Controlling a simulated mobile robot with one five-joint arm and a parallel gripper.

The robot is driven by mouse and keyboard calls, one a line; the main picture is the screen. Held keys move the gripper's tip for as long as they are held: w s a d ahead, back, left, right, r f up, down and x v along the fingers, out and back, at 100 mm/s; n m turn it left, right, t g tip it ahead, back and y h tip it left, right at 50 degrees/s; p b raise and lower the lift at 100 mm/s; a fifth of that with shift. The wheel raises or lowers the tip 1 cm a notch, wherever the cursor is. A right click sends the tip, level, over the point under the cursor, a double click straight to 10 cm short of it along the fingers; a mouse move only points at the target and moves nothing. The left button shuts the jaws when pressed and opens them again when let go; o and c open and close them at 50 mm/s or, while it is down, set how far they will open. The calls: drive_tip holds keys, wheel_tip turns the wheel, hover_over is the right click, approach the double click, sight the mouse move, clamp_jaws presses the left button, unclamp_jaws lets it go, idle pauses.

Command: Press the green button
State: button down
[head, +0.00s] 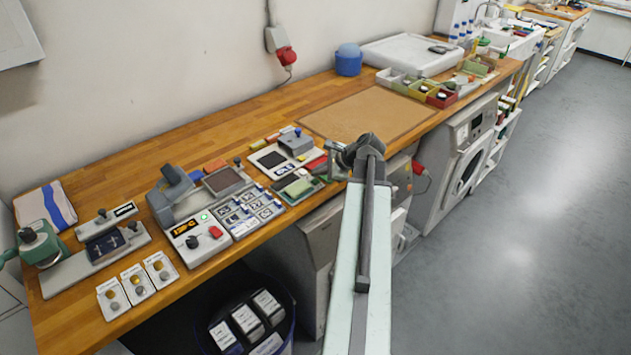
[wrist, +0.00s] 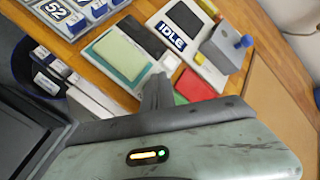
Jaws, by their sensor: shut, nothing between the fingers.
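A small bright green spot (head: 204,217), which may be the green button or a lamp, shows on the grey control box (head: 185,255) at the bench's front, in the head view. It sits beside an orange display and a red knob (head: 215,232). My gripper (head: 338,152) is shut and empty, over the bench's front edge and well to the right of that box. In the wrist view my gripper (wrist: 157,84) points at a device marked IDLE (wrist: 172,37), with a green pad (wrist: 120,54) left of it. The green spot is not clearly visible there.
A red pad (wrist: 193,85) and a grey block with a blue knob (wrist: 226,46) lie close to the gripper. A brown mat (head: 365,115) is clear. Several coloured bins (head: 425,90) stand farther back. A press (head: 40,244) stands at the left.

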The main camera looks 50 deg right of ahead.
sight(318, 181)
drive_tip(key=shift+f, duration=0.1)
drive_tip(key=shift+f+b, duration=0.3)
drive_tip(key=shift+b, duration=0.1)
drive_tip(key=shift+f+b, duration=0.5)
idle(0.7)
drive_tip(key=shift+r, duration=0.1)
drive_tip(key=shift+r+p, duration=0.85)
drive_tip(key=shift+p, duration=0.1)
wheel_tip(318, 181, up, 5)
drive_tip(key=p, duration=0.5)
drive_tip(key=shift+r, duration=0.1)
